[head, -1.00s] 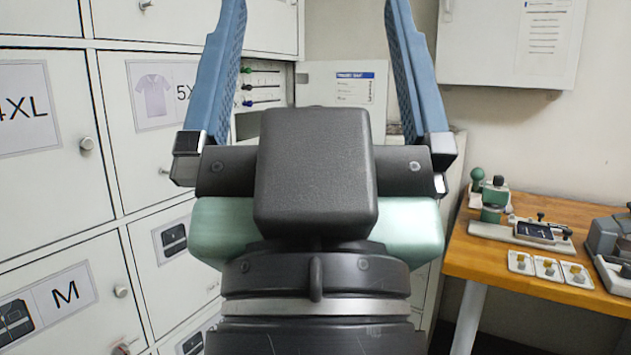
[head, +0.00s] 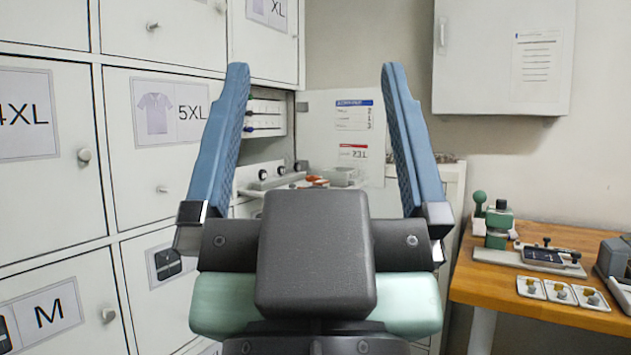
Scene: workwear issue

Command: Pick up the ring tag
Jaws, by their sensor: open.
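A small orange-red thing (head: 314,180) lies there, partly hidden behind my gripper's dark body. I cannot tell whether it is the ring tag, and no ring tag can be made out elsewhere.
White lockers (head: 160,190) with size labels line the left. An open locker door (head: 345,110) stands behind the fingers. At right, a wooden table (head: 535,300) holds a green press-like device (head: 498,225) and small trays (head: 560,292). A white wall cabinet (head: 500,50) hangs above.

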